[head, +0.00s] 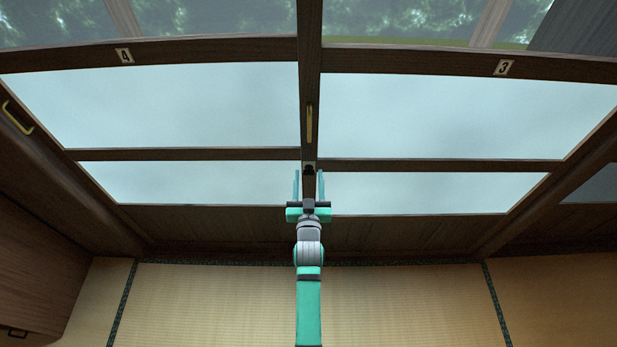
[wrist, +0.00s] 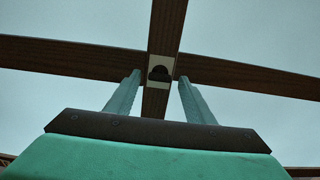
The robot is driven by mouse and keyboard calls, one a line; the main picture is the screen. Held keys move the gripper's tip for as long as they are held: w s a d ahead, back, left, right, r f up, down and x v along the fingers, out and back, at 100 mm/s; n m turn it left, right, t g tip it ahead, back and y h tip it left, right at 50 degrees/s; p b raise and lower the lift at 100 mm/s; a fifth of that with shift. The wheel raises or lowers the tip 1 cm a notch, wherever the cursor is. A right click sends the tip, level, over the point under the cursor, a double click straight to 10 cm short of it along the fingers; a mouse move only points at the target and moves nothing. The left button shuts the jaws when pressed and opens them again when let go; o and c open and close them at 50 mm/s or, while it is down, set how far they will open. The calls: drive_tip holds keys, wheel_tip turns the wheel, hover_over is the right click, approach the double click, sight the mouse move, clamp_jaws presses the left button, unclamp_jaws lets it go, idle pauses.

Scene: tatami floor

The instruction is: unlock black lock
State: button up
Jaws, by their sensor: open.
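The black lock (head: 309,169) is a small dark knob on a pale plate, set on the vertical wooden post between the two sliding window panels. In the wrist view the black lock (wrist: 160,73) shows between the fingers, a little beyond their tips. My gripper (head: 309,178) is open in front of the post, with one finger on each side of it. In the wrist view my gripper (wrist: 159,80) holds nothing between its fingers. I cannot tell whether the fingertips touch the post or how far the lock is from them.
A brass handle (head: 309,124) is on the post above the lock. Another brass handle (head: 17,117) is at the far left. Number tags 4 (head: 125,56) and 3 (head: 503,67) mark the upper rail. A wooden cabinet (head: 40,265) stands at left. The tatami floor (head: 200,300) looks clear.

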drive_tip(key=shift+w+d, duration=0.1)
drive_tip(key=shift+w, duration=0.35)
